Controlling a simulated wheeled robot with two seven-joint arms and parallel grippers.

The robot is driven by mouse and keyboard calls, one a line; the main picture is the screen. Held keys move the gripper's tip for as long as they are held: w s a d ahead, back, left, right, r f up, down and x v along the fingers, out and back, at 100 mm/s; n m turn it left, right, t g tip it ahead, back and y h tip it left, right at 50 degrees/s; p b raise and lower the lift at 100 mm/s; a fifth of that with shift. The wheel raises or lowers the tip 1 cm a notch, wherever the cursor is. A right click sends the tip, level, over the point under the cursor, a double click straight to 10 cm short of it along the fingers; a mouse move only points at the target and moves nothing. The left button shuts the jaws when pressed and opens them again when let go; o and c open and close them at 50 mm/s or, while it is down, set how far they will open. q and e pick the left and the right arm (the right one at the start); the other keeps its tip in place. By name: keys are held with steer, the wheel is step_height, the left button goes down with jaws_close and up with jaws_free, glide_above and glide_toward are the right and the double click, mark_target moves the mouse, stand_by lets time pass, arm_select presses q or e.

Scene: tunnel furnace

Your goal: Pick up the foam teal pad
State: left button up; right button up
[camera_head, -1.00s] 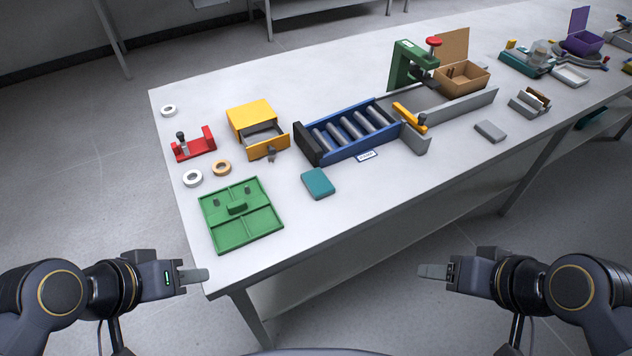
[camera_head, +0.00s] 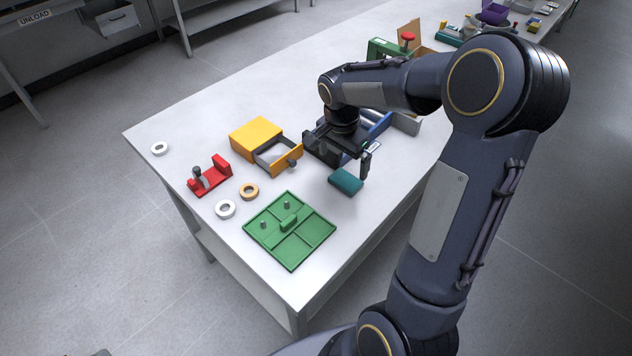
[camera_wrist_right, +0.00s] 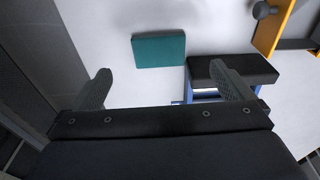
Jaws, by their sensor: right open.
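The foam teal pad (camera_head: 346,181) lies flat on the white table, right of the green tray. In the right wrist view the teal pad (camera_wrist_right: 159,49) lies ahead of the fingertips, between them sideways and apart from both. My right gripper (camera_head: 340,160) is over the table just behind the pad, its fingers spread and empty. In the right wrist view the same gripper (camera_wrist_right: 168,82) shows two dark fingers wide apart. My left gripper does not show in either current view.
A green divided tray (camera_head: 264,242) is left of the pad. A yellow box with an open drawer (camera_head: 256,132) and a blue roller conveyor (camera_head: 377,127) stand close to the gripper.

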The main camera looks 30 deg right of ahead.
mark_target(346, 179)
steer(key=shift+w+f, duration=0.2)
steer(key=shift+f, duration=0.15)
steer(key=f, duration=0.2)
steer(key=d+f+p, duration=0.1)
steer(key=f, duration=0.4)
steer(key=shift+d+f, duration=0.1)
steer(key=shift+d, duration=0.3)
steer(key=c, duration=1.1)
